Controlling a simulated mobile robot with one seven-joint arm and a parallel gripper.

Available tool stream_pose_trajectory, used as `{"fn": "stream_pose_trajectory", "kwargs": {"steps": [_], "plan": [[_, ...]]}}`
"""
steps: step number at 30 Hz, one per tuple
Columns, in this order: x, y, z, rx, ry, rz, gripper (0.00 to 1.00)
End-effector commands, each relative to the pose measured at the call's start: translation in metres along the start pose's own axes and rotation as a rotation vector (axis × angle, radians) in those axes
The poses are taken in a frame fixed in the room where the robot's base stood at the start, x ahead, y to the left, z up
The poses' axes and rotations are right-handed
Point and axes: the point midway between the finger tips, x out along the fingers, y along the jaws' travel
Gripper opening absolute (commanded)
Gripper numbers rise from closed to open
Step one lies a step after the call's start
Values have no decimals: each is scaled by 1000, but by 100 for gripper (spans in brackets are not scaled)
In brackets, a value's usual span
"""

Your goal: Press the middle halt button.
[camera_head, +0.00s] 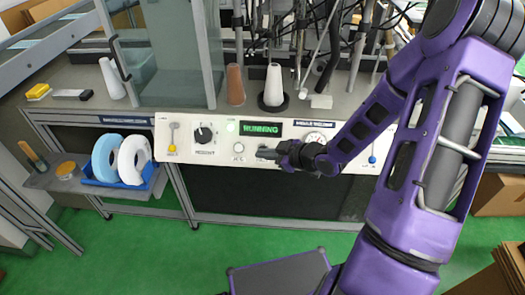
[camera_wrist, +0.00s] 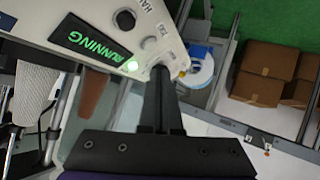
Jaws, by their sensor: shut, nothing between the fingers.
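The white control panel (camera_head: 180,150) spans the front of the bench. It carries a green RUNNING display (camera_head: 261,129), which also shows in the wrist view (camera_wrist: 90,40). My gripper (camera_head: 262,152) is shut and empty, in front of the panel just below the display. It covers part of the button row in the head view, so contact with the panel cannot be told. In the wrist view my fingers (camera_wrist: 160,75) point at the panel's edge. A dark round button (camera_wrist: 124,18) is beside a partly cut-off label starting HAL. A pale button (camera_head: 238,148) sits left of my gripper.
Cones (camera_head: 235,85) stand behind. A blue tray (camera_head: 155,185) holds rolls at the left. Cardboard boxes (camera_wrist: 255,87) lie beyond.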

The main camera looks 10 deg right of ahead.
Motion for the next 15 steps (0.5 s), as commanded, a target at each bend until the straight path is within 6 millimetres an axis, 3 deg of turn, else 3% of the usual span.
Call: {"fn": "stream_pose_trajectory", "kwargs": {"steps": [6, 15], "plan": [[25, 16, 19, 0, 1, 0, 0], [45, 32, 33, 0, 0, 0, 0]]}}
